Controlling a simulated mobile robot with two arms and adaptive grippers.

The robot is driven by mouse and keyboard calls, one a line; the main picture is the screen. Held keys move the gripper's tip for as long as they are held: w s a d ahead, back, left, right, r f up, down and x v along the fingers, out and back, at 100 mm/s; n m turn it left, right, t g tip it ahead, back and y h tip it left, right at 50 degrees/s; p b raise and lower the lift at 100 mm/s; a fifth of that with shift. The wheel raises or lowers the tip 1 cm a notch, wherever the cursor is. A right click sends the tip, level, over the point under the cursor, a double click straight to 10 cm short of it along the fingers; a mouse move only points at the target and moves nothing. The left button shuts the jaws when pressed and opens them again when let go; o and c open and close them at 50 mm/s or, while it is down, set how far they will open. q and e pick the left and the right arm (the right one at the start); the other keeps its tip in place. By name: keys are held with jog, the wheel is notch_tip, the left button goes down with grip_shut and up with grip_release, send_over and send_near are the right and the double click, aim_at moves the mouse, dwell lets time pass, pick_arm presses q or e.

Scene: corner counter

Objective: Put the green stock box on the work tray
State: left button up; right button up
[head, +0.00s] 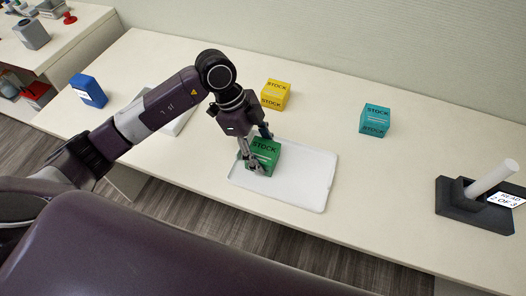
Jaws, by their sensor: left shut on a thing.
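The green stock box (265,155) is at the left part of the white work tray (308,176). My left gripper (256,152) is shut on the green box, with its fingers on the box's left and upper sides. The box looks upright and over the tray. I cannot tell whether its underside touches the tray. My right gripper is not in view.
A yellow stock box (275,94) and a teal stock box (375,120) stand farther back. A blue box (88,90) is at the left. A dark stand with a white roller (480,190) and a sign is at the right. The right part of the tray is bare.

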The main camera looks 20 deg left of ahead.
pick_arm(q)
jog(key=shift+f, duration=0.15)
jog(key=o, duration=1.3)
jog(key=v, duration=1.2)
jog(key=shift+b, duration=0.35)
